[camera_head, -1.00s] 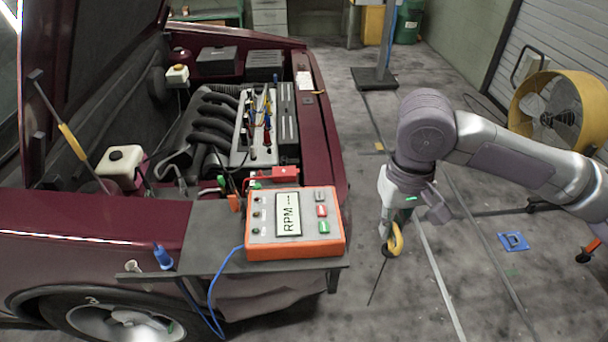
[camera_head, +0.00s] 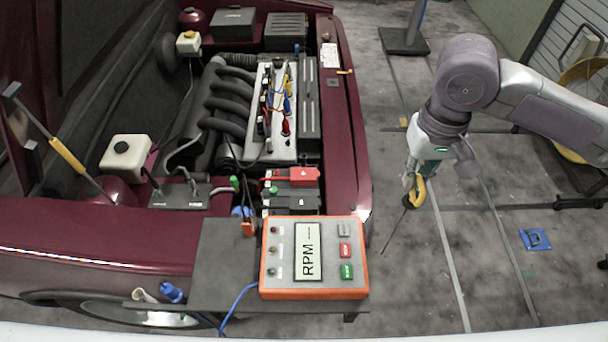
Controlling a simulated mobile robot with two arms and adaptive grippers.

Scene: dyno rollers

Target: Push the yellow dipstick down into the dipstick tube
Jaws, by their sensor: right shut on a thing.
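The yellow dipstick (camera_head: 419,191) has a yellow loop handle and a thin dark rod that slants down to the left. My right gripper (camera_head: 413,183) is shut on the handle and holds it in the air to the right of the car, above the grey floor. The rod's tip hangs free, clear of the car's fender. The dipstick tube cannot be picked out for certain in the engine bay. The engine (camera_head: 272,110) lies left of the gripper, across the red fender. My left gripper is not in view.
An orange RPM meter (camera_head: 313,258) rests on a dark shelf (camera_head: 212,270) at the car's front. A battery with red and green clamps (camera_head: 290,187) sits behind it. The propped hood and its stay (camera_head: 66,155) are at left. A yellow fan (camera_head: 585,75) stands right.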

